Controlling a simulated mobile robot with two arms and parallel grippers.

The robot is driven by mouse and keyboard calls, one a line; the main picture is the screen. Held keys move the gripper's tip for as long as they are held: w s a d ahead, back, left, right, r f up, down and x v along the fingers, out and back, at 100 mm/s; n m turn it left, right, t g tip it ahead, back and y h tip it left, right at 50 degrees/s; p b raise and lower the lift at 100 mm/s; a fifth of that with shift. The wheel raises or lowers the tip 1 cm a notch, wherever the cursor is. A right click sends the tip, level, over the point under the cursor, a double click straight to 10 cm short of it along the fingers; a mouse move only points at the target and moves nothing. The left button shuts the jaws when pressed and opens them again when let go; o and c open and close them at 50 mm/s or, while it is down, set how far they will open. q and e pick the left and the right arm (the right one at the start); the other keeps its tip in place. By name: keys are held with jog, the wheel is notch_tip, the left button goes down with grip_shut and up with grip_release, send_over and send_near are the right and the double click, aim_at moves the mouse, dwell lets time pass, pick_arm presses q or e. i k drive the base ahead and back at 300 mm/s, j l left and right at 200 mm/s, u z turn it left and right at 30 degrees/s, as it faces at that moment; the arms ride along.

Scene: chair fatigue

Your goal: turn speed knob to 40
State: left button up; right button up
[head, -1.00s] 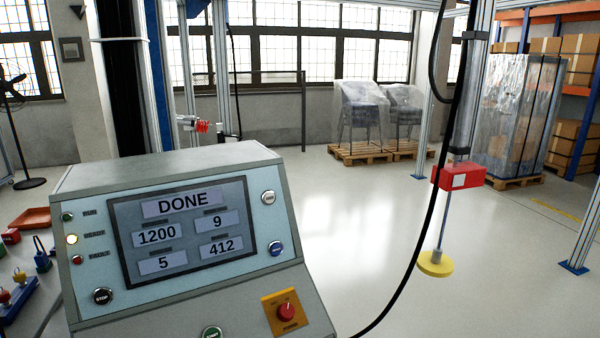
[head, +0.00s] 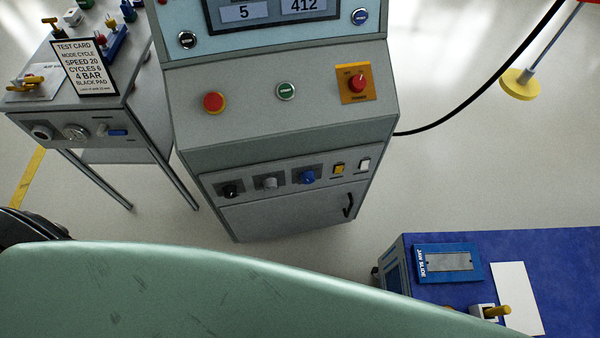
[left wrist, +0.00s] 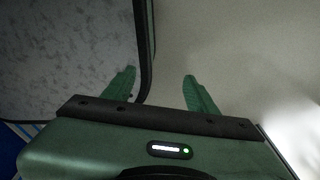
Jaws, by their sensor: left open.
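A grey control console (head: 285,135) stands in the middle of the head view. Its lower front carries a row of three knobs: a black knob (head: 230,190), a grey knob (head: 269,183) and a blue knob (head: 308,177). Their labels are too small to read, so I cannot tell which is the speed knob or its setting. A test card (head: 84,68) at the left reads "SPEED 20". My left gripper (left wrist: 160,88) shows only in the left wrist view, open, nothing visible between its green fingers. My right gripper is in neither view.
The sloped panel has a red button (head: 214,102), a green button (head: 286,91) and a red switch (head: 356,83). A side table (head: 130,115) stands left. A blue-topped bench (head: 560,260) is at lower right. A green part of my body covers the lower left.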

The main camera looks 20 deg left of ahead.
aim_at(270, 182)
jog(key=u, duration=0.8)
